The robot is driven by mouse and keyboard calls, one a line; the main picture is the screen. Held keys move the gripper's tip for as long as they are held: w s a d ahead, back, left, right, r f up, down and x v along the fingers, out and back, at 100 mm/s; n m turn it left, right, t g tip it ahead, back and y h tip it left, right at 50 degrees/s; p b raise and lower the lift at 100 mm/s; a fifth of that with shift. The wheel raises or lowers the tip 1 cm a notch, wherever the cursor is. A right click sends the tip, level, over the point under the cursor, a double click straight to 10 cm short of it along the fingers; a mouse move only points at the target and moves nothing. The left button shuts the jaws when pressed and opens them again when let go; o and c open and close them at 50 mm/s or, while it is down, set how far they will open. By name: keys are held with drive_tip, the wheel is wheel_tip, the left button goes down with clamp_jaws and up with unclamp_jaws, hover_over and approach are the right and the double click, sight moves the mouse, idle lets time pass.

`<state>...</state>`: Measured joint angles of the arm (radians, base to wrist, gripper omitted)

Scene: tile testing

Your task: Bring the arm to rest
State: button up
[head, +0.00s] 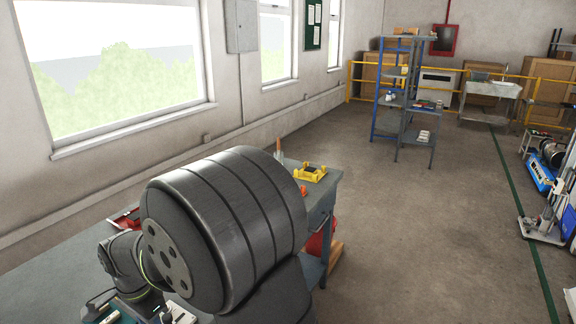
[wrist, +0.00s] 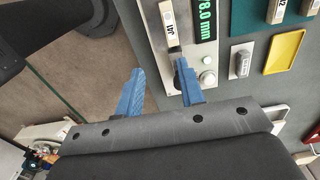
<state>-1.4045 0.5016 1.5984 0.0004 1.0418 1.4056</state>
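My gripper (wrist: 158,72) shows in the wrist view as two blue fingers standing apart, with nothing held between them. The right finger overlaps a grey testing panel (wrist: 206,58) with a green "8.0 mm" readout (wrist: 205,22). A pale labelled piece with a dark lower part (wrist: 171,22) lies on that panel just beyond the right fingertip; I cannot tell whether they touch. The left finger is over the brown floor. In the head view my arm's large dark joint fills the lower middle, and the gripper is hidden.
In the head view, a yellow fixture (head: 311,174) stands on the workbench (head: 50,270) behind my arm. Open floor (head: 420,240) lies to the right.

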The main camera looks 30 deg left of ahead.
drive_tip(key=w+d+r, duration=0.5)
drive_tip(key=w, duration=0.1)
drive_tip(key=s+a+n, duration=0.2)
drive_tip(key=a+n, duration=0.6)
drive_tip(key=n, duration=0.4)
drive_tip(key=s+a+n, duration=0.3)
drive_tip(key=a+n, duration=0.6)
drive_tip(key=n, duration=0.3)
drive_tip(key=shift+f, duration=0.15)
drive_tip(key=shift+o, duration=0.3)
